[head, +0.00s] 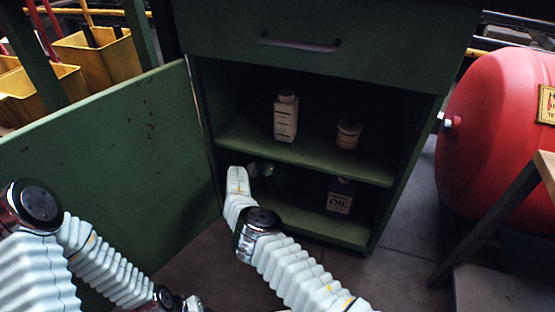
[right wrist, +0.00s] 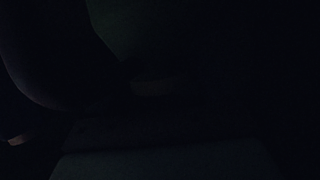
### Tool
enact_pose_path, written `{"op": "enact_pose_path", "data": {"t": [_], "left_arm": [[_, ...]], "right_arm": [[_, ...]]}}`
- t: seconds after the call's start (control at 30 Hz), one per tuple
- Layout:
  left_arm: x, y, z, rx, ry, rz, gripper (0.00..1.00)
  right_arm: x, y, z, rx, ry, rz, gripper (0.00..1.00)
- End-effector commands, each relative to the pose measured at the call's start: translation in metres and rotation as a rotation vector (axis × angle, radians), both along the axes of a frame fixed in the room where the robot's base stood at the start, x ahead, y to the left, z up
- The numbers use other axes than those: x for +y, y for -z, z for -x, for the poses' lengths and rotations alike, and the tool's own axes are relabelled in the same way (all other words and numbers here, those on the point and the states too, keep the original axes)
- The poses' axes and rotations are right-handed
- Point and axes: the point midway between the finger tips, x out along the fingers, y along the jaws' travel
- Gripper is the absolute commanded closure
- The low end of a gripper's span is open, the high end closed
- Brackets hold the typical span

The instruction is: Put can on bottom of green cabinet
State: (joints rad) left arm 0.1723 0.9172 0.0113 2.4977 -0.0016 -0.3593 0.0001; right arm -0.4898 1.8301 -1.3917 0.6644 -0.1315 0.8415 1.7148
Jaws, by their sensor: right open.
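The green cabinet (head: 225,133) stands open in the head view, with a middle shelf and a bottom compartment. A dark can labelled OIL (head: 340,201) stands upright on the cabinet bottom, at the right. My right arm reaches into the bottom compartment at the left. My right gripper (head: 262,169) is open there, just under the middle shelf and apart from the OIL can. It is small and partly in shadow. A dim greenish shape beside it is too dark to make out. The right wrist view is nearly black. My left gripper is out of view.
A white bottle (head: 286,117) and a small jar (head: 348,134) stand on the middle shelf. The cabinet door (head: 120,160) is swung open to the left. A closed drawer (head: 330,30) is above. A red tank (head: 500,130) stands at the right.

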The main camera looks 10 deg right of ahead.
Motion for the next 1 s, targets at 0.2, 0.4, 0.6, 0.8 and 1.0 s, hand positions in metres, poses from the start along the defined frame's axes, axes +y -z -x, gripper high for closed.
{"op": "enact_pose_path", "data": {"t": [0.2, 0.4, 0.6, 0.8, 1.0], "left_arm": [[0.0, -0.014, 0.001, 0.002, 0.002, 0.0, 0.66], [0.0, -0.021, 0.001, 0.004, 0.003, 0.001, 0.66], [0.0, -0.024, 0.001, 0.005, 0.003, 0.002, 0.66], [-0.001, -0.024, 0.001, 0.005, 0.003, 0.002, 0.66], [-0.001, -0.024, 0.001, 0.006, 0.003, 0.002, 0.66]], "right_arm": [[0.029, -0.018, 0.018, -0.001, -0.002, 0.0, 0.14], [0.064, -0.034, 0.042, 0.0, -0.002, 0.001, 0.14], [0.086, -0.044, 0.056, -0.001, -0.002, 0.0, 0.14], [0.091, -0.045, 0.06, 0.0, 0.0, 0.0, 0.14], [0.09, -0.045, 0.06, 0.001, 0.0, -0.002, 0.14]]}}
